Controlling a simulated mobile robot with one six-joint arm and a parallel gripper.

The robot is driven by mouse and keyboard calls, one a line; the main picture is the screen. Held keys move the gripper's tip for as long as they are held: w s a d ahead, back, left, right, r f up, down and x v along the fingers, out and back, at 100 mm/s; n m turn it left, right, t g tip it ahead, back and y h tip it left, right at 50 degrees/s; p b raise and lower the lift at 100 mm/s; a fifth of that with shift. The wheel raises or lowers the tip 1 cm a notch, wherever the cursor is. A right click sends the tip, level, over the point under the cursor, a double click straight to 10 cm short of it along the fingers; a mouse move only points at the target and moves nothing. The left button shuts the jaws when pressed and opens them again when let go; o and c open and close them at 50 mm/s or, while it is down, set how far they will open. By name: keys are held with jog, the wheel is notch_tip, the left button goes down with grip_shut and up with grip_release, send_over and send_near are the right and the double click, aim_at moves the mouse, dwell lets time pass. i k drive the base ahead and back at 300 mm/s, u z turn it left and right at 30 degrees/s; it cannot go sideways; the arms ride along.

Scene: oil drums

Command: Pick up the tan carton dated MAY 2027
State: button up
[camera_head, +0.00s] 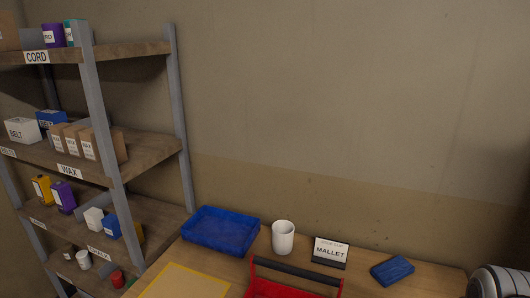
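Several tan cartons stand side by side on the middle shelf above the WAX tag: a left one (57,137), a middle one (72,140) and a right one (104,146). Each has a white label on its front. The small print is too small to read, so I cannot tell which is dated MAY 2027. Part of another tan box (9,30) shows on the top shelf at the left edge. My gripper is not in view.
The wooden table holds a blue tray (221,230), white cup (283,237), MALLET sign (331,252), red toolbox (290,290) and blue block (392,270).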

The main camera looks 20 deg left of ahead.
aim_at(56, 130)
jog(key=u, duration=0.4)
jog(key=k, duration=0.5)
jog(key=u, duration=0.8)
jog(key=k, duration=0.9)
jog(key=u, duration=1.1)
jog(key=i, duration=2.4)
jog(key=z, duration=0.7)
jog(key=k, duration=0.85)
jog(key=z, duration=0.15)
jog(key=i, duration=0.9)
jog(key=u, duration=0.05)
